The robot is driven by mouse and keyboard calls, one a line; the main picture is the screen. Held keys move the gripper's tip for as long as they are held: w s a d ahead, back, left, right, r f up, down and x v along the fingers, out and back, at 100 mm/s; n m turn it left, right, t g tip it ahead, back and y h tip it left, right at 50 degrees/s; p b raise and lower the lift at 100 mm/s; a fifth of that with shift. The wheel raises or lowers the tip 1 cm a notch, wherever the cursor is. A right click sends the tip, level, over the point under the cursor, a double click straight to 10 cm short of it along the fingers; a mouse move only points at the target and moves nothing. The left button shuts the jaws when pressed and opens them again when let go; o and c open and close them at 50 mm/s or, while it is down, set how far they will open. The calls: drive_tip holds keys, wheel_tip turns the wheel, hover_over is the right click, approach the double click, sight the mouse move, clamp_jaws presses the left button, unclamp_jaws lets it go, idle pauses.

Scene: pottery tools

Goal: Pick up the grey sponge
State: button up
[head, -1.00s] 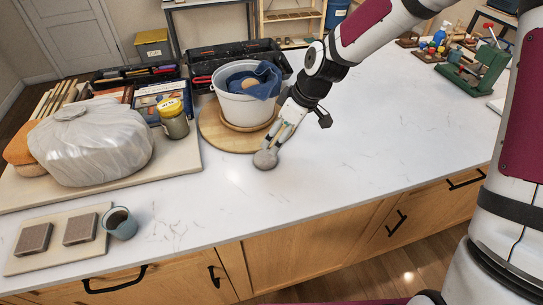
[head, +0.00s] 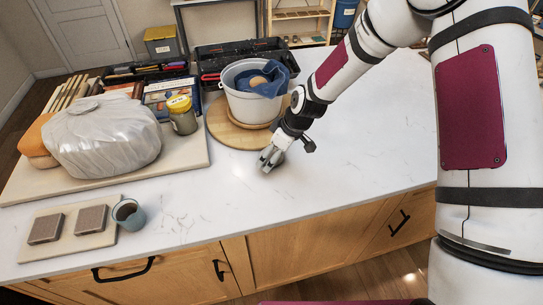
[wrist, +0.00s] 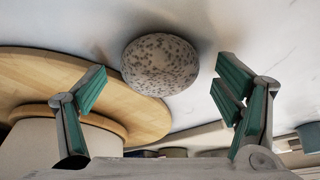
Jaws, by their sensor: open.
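The grey sponge (wrist: 160,64) is a rounded, speckled lump on the white countertop. In the wrist view it lies centred between and beyond my open fingers, close to the edge of the round wooden board. My gripper (wrist: 160,92) is open, with one teal-padded finger on each side and nothing between the pads. In the head view my gripper (head: 268,161) points down at the countertop in front of the round board and mostly hides the sponge.
A white bucket (head: 246,105) with a blue cloth stands on the round wooden board (head: 222,133), just behind my gripper. To the left are a jar (head: 182,122), a plastic-wrapped lump (head: 100,140) and a mug (head: 129,214). The countertop (head: 350,150) to the right is clear.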

drive_tip(key=c, duration=0.8)
drive_tip(key=shift+c, duration=0.2)
drive_tip(key=shift+r, duration=0.1)
